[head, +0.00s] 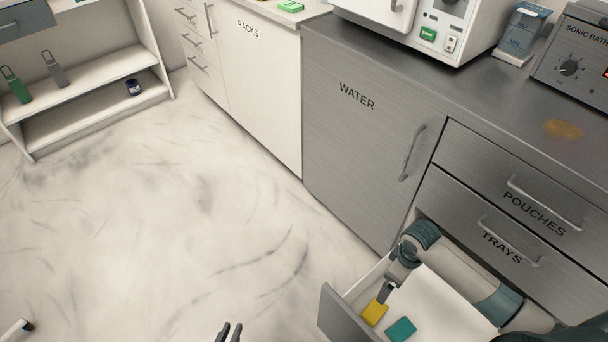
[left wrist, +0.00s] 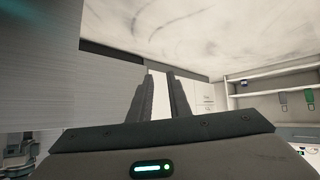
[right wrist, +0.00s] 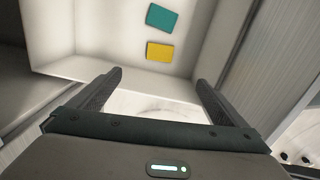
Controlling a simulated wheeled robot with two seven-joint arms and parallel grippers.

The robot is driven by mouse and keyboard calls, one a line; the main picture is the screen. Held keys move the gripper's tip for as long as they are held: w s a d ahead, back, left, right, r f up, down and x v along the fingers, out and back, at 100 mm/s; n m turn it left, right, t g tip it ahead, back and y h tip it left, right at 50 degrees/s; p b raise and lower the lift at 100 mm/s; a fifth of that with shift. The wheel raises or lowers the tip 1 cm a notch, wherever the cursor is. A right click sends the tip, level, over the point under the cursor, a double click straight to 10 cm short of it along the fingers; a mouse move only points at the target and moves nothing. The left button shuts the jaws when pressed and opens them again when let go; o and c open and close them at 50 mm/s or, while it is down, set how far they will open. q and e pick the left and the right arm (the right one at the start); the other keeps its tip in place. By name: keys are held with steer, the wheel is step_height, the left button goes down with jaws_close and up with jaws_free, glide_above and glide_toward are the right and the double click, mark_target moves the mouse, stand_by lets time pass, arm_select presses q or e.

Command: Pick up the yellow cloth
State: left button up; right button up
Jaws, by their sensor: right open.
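The yellow cloth (head: 374,313) is a small flat folded piece on the floor of the open drawer at the lower right of the head view. In the right wrist view the yellow cloth (right wrist: 160,51) lies beyond my fingertips, apart from them. My right gripper (head: 384,291) is open and empty, pointing down into the drawer, close to the cloth in the head view. My left gripper (head: 231,332) is empty, its fingers a narrow gap apart, out over the floor at the bottom edge. It also shows in the left wrist view (left wrist: 161,78).
A teal cloth (head: 401,329) lies beside the yellow one. The drawer's front panel (head: 343,316) and walls surround both cloths. The WATER cabinet (head: 352,140) and the TRAYS drawer (head: 480,225) stand behind. The marble floor (head: 150,220) at the left is clear.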

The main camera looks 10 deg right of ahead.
steer(key=b, duration=0.5)
glide_above(377, 312)
step_height(377, 312, down, 6)
arm_select(q)
step_height(377, 312, up, 14)
steer(key=d+t+h+b, duration=0.2)
steer(key=t+b, duration=0.1)
steer(key=b, duration=0.1)
steer(key=shift+s+d, duration=0.15)
steer(key=shift+d, duration=0.15)
arm_select(e)
step_height(377, 312, down, 5)
steer(key=shift+r, duration=0.15)
step_height(377, 312, down, 12)
steer(key=b, duration=0.4)
steer(key=shift+r+b, duration=0.15)
steer(key=shift+b, duration=0.2)
arm_select(q)
steer(key=s+d+r+t+h, duration=0.1)
steer(key=s+r+t+h, duration=0.2)
steer(key=r+t, duration=0.6)
steer(key=shift+s+d+r+t, duration=0.2)
steer(key=shift+d+r+t, duration=0.2)
steer(key=shift+r, duration=2.65)
arm_select(e)
steer(key=shift+f, duration=0.3)
steer(key=shift+f, duration=0.1)
